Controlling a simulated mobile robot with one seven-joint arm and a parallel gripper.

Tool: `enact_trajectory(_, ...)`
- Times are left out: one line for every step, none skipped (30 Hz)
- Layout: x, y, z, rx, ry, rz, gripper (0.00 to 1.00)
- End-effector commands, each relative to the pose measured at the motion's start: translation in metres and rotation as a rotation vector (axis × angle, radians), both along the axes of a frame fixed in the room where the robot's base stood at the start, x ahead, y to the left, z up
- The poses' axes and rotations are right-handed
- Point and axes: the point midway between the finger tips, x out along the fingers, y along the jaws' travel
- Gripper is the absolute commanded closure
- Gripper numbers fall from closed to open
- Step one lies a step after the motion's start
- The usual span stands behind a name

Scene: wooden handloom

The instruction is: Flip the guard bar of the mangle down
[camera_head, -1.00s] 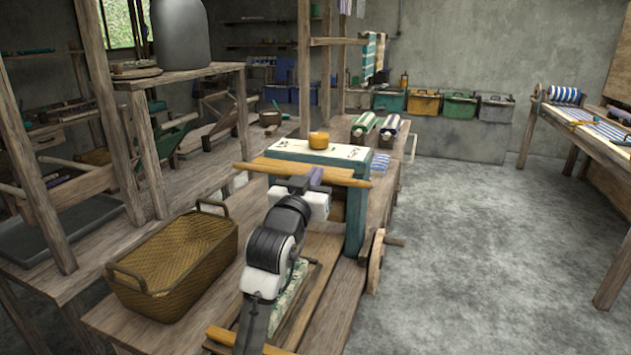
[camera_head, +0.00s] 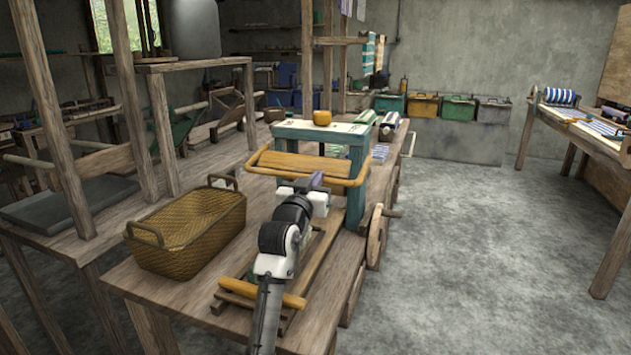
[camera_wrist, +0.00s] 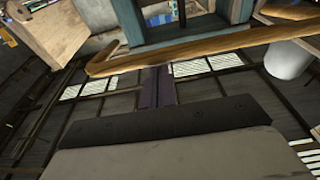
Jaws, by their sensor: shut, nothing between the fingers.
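The mangle (camera_head: 356,190) is a teal frame with a pale top, standing on the wooden bench. Its guard bar (camera_head: 262,171) is a yellow-brown wooden loop that juts toward me from the frame, below the top, roughly level. The bar crosses the wrist view (camera_wrist: 215,43), with a bent end at left. My gripper (camera_head: 318,180) is shut and empty, close to the front length of the bar. In the wrist view its dark purple fingers (camera_wrist: 157,78) end just short of the bar in the picture. I cannot tell whether they touch it.
A woven basket (camera_head: 190,235) stands on the bench left of my arm. A wooden handwheel (camera_head: 377,236) sticks out at the bench's right side. The floor at right is clear.

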Motion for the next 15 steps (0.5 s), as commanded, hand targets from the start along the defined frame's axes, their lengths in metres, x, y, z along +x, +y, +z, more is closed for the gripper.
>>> enact_trajectory(0.002,0.000,-0.007,0.000,0.002,0.000,1.00)
enact_trajectory(0.002,0.000,-0.009,0.000,0.002,0.000,1.00)
enact_trajectory(0.003,0.000,-0.011,-0.001,0.003,0.001,1.00)
enact_trajectory(0.003,0.000,-0.013,-0.001,0.003,0.001,1.00)
enact_trajectory(0.004,0.000,-0.014,-0.001,0.003,0.001,1.00)
enact_trajectory(0.004,0.000,-0.015,-0.001,0.003,0.001,1.00)
enact_trajectory(0.004,0.000,-0.016,-0.001,0.001,0.001,1.00)
enact_trajectory(0.005,0.000,-0.017,-0.001,0.001,0.001,1.00)
enact_trajectory(0.005,0.000,-0.018,-0.001,0.001,0.001,1.00)
enact_trajectory(0.005,0.000,-0.018,-0.001,0.001,0.001,1.00)
enact_trajectory(0.005,-0.001,-0.019,0.000,0.001,0.001,1.00)
enact_trajectory(0.005,-0.001,-0.019,0.000,0.001,0.001,1.00)
enact_trajectory(0.005,-0.001,-0.019,0.000,0.001,0.001,1.00)
enact_trajectory(0.005,-0.001,-0.019,0.000,0.001,0.001,1.00)
enact_trajectory(0.005,-0.001,-0.019,0.000,0.001,0.001,1.00)
